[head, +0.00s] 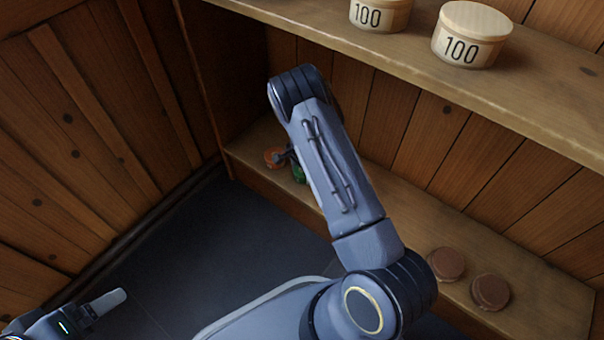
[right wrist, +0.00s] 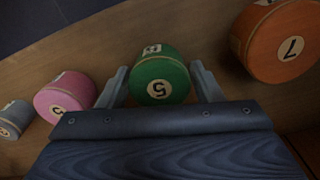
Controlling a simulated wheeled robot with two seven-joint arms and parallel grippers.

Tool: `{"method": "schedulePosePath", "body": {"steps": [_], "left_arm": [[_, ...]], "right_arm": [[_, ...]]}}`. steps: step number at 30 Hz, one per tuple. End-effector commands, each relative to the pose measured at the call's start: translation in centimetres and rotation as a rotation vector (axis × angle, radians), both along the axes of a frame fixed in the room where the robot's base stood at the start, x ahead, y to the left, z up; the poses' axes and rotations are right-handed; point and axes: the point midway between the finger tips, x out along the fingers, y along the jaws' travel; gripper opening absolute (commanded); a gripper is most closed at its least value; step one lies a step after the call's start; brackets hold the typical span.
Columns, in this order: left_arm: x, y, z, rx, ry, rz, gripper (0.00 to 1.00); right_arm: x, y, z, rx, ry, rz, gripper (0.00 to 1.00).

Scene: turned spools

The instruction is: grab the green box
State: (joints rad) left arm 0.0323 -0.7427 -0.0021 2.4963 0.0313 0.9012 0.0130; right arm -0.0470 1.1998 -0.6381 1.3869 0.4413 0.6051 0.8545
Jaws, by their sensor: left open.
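The green box (right wrist: 161,76) is a short round tub with a number label. In the right wrist view it sits on the wooden shelf between the two fingers of my right gripper (right wrist: 160,80), with narrow gaps on both sides. In the head view the green box (head: 299,174) shows only as a sliver beside my right arm, which hides most of it and much of the gripper (head: 285,156). My left gripper (head: 103,303) is open and empty, low at the left over the dark floor, far from the box.
An orange box (right wrist: 283,42) stands right of the green one in the wrist view; pink (right wrist: 66,97) and blue (right wrist: 16,118) boxes stand left. Two brown round boxes (head: 446,264) are on the lower shelf (head: 535,285). Cream tubs (head: 470,35) stand on the upper shelf (head: 540,112).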

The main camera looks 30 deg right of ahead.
Motion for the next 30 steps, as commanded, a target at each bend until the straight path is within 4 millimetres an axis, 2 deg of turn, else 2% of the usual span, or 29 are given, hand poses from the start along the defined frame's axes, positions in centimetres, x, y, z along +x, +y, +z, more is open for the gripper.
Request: {"method": "schedulePosePath", "body": {"steps": [1, 7, 14, 19, 24, 30], "left_arm": [[0.0, 0.0, 0.0, 0.0, 0.0, 0.0, 0.84], [0.0, 0.0, 0.0, 0.0, 0.0, 0.0, 0.84], [0.0, 0.0, 0.1, 0.0, 0.0, 0.0, 0.84], [0.0, 0.0, 0.9, 0.0, 0.0, 0.0, 0.84], [0.0, 0.0, 2.8, 0.0, 0.0, 0.0, 0.84], [0.0, 0.0, 4.7, 0.0, 0.0, 0.0, 0.84]], "right_arm": [[0.0, 0.0, 0.0, 0.0, 0.0, 0.0, 0.53], [0.0, 0.0, 0.0, 0.0, 0.0, 0.0, 0.28], [0.0, 0.0, 0.1, 0.0, 0.0, 0.0, 0.28], [0.0, 0.0, 1.2, 0.0, 0.0, 0.0, 0.28], [0.0, 0.0, 3.9, 0.0, -0.002, 0.0, 0.28], [-2.9, 1.0, 7.4, 0.001, 0.0, -0.001, 0.28]]}}
